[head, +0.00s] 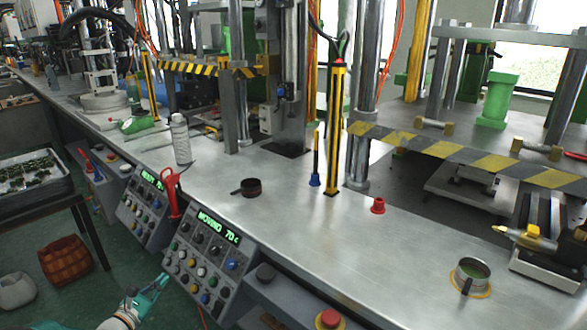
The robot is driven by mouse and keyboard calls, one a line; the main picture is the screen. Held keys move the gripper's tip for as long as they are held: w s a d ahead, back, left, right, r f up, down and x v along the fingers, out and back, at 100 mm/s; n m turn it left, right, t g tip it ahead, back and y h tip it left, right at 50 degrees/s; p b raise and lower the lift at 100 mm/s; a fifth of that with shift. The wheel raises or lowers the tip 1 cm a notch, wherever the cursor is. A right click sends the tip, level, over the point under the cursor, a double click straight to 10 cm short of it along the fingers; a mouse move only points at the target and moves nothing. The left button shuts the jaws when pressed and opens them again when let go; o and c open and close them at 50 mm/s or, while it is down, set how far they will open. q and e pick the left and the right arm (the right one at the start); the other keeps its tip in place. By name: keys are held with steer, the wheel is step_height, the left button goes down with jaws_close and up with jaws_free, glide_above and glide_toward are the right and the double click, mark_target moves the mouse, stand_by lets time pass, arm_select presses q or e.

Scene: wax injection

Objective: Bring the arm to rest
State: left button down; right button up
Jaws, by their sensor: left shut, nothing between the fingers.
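My left gripper (160,281) shows at the bottom left of the head view, at the end of my left arm, which comes in from the lower edge. It is small and teal, and its fingers look shut with nothing between them. It is in front of the grey control panel (206,262) with the green "MOVING 70" display, lower than the bench top; whether it touches the panel I cannot tell. My right gripper is not in view.
The long metal bench (290,230) carries a dark cup (250,188), a steel pot (470,274), a red cap (378,206) and a white bottle (181,140). A red emergency button (329,318) is below its front edge. A woven basket (67,261) and green floor lie left.

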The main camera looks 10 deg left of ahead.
arm_select(q)
steer(key=s+d+f+m+g+h+p, duration=0.1)
steer(key=s+d+f+m+g+h, duration=0.1)
steer(key=s+d+f+m+g, duration=0.45)
steer(key=s+d+f+m+g+h+p, duration=0.15)
steer(key=s+d, duration=0.25)
steer(key=d, duration=0.6)
steer(key=s+d+f+m+g+h+p, duration=0.1)
steer(key=s+d+f+m+g+h, duration=0.1)
steer(key=s+d+f+m+g, duration=0.45)
steer(key=s+d+r+m+g+y+p, duration=0.1)
steer(key=s+d+r+m+y+p, duration=0.1)
steer(key=s+d+m, duration=0.4)
steer(key=s+d+r+m+g+y+p, duration=0.1)
steer(key=s+d+r+m+y+p, duration=0.1)
steer(key=s+d+r+m+p, duration=0.2)
steer(key=s+d+m, duration=0.2)
steer(key=s+m, duration=0.2)
steer(key=s, duration=0.2)
steer(key=shift+d, duration=0.35)
